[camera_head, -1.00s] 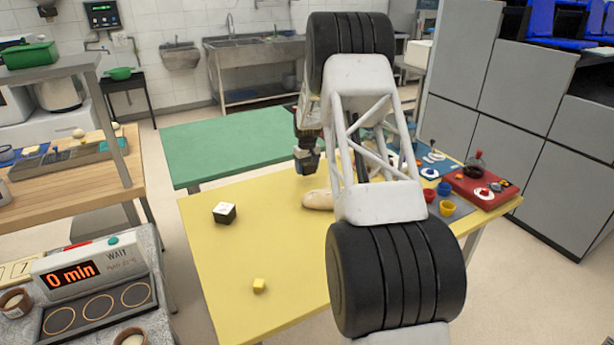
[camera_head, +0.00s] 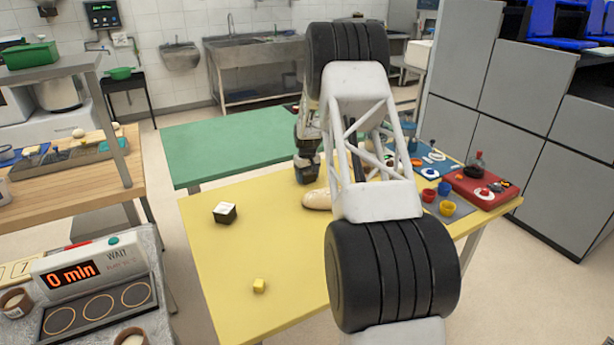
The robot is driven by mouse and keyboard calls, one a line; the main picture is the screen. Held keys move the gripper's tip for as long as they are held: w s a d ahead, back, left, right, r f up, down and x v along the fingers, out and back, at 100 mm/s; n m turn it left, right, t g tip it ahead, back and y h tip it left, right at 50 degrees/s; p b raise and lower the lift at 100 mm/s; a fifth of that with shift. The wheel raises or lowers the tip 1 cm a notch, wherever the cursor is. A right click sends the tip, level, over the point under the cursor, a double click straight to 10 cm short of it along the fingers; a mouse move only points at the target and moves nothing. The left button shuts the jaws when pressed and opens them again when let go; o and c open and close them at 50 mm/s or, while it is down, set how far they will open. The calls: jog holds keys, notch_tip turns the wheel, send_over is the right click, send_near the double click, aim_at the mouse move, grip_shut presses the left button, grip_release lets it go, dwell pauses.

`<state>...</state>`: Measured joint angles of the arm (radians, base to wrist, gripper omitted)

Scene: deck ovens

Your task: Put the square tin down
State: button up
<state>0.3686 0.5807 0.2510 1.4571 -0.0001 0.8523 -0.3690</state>
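My gripper (camera_head: 307,172) points down over the yellow table (camera_head: 240,255), close to its far edge and just behind a pale, loaf-shaped piece (camera_head: 317,200). My arm partly hides that piece. The gripper's fingers are dark and small, and I cannot tell whether they are open or shut, or whether they hold a tin. A small dark box with a pale top (camera_head: 225,212) stands on the yellow table, left of my gripper and apart from it. I cannot tell whether this is the square tin.
Blue and yellow cups (camera_head: 446,208) and a red tray (camera_head: 477,195) stand at the right. A green table (camera_head: 220,148) is behind. The left-middle of the yellow table is mostly clear.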

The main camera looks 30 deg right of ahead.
jog(key=o, duration=0.4)
jog(key=shift+c, duration=0.2)
jog(key=shift+r, duration=0.1)
notch_tip(320, 180, up, 12)
jog(key=shift+r, duration=0.1)
dwell(0.4)
dwell(0.5)
